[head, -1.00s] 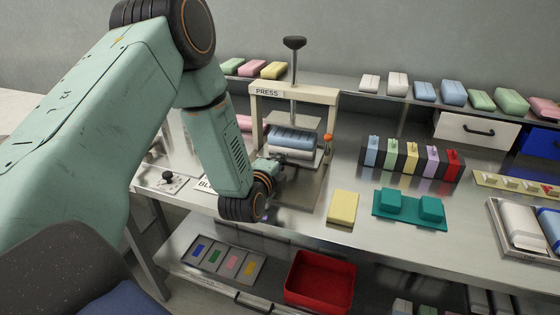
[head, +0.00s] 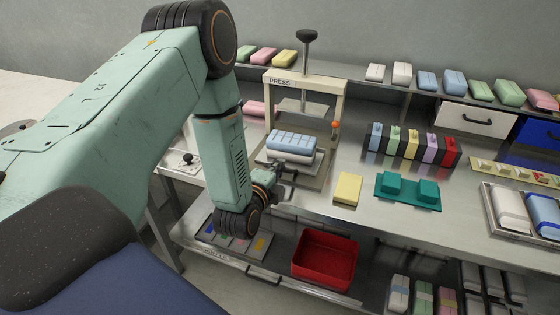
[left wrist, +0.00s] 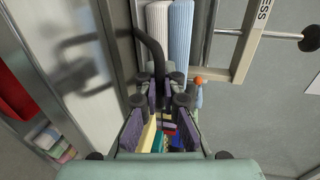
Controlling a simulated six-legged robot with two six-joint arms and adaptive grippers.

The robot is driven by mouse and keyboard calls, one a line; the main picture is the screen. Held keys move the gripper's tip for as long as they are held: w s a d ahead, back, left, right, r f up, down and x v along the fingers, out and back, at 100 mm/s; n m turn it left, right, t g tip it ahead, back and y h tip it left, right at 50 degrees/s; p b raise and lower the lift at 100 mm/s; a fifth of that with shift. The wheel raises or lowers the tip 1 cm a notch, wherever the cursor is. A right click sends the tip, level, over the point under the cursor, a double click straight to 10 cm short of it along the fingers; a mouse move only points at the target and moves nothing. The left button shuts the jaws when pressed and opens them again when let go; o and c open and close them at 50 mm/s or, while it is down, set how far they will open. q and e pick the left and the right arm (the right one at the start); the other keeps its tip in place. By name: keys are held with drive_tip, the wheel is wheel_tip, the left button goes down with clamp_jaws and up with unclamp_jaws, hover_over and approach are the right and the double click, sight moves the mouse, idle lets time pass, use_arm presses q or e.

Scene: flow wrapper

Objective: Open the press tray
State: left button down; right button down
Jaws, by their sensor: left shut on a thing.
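The press (head: 342,95) is a cream frame with a dark-knobbed rod, standing on the bench. Its grey tray (head: 268,158) sticks out of the front of the frame toward me, bearing a blue and white pack (head: 291,141). The pack is clear of the upper plate; the pack's blue and white rolls also show in the left wrist view (left wrist: 180,35). My left gripper (head: 285,178) is at the tray's front edge. In the left wrist view my left gripper (left wrist: 162,95) is shut on the dark curved tray handle (left wrist: 152,45). My right gripper is not in view.
A yellow block (head: 347,188) and a teal fixture (head: 407,190) lie right of the tray. A red bin (head: 325,260) is on the lower shelf. A row of coloured packs (head: 412,143) stands further right. Bare bench shows in front of the yellow block.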

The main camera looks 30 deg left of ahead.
use_arm(q)
drive_tip(key=shift+s+r, duration=0.2)
drive_tip(key=shift+s, duration=0.3)
drive_tip(key=shift+w+f, duration=0.1)
drive_tip(key=shift+w, duration=0.1)
drive_tip(key=c, duration=1.9)
unclamp_jaws()
drive_tip(key=o, duration=0.4)
drive_tip(key=shift+s, duration=0.15)
drive_tip(key=shift+o, duration=0.2)
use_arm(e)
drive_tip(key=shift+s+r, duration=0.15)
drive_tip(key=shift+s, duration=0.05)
use_arm(q)
drive_tip(key=shift+f, duration=0.1)
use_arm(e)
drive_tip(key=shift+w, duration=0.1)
use_arm(q)
drive_tip(key=v, duration=1.1)
drive_tip(key=shift+s, duration=0.3)
